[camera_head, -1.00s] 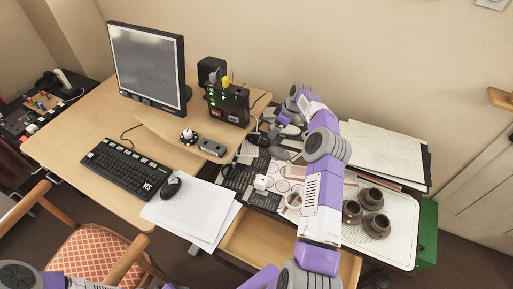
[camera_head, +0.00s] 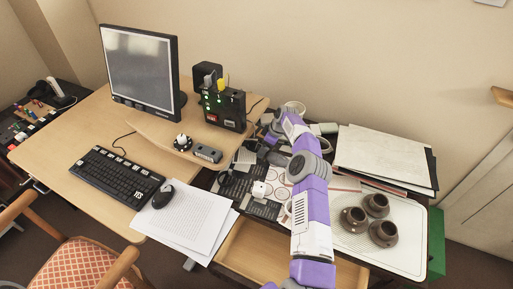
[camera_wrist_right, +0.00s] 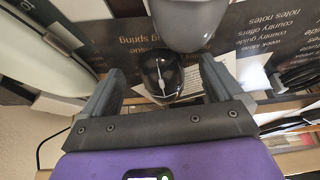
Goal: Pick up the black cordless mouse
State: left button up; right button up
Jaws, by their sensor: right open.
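A black mouse (camera_wrist_right: 161,72) with a pale strip down its middle lies between the two fingers of my right gripper (camera_wrist_right: 158,88) in the right wrist view. The gripper is open, with a gap to the mouse on both sides. In the head view my right arm reaches over the dark table, and its gripper (camera_head: 268,133) is small and partly hidden among the clutter. Another black mouse (camera_head: 163,196) lies on the white papers beside the keyboard, far from my gripper. My left gripper is not in view.
A grey rounded object (camera_wrist_right: 190,22) sits just beyond the mouse. The black box with green lights (camera_head: 224,108) and the monitor (camera_head: 140,68) stand to the left. Brown cups (camera_head: 376,205) on a white tray (camera_head: 412,258) and stacked folders (camera_head: 385,155) lie to the right.

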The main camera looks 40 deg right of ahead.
jog(key=shift+r, duration=0.1)
jog(key=shift+c, duration=0.2)
jog(key=c, duration=1.1)
jog(key=shift+c, duration=0.2)
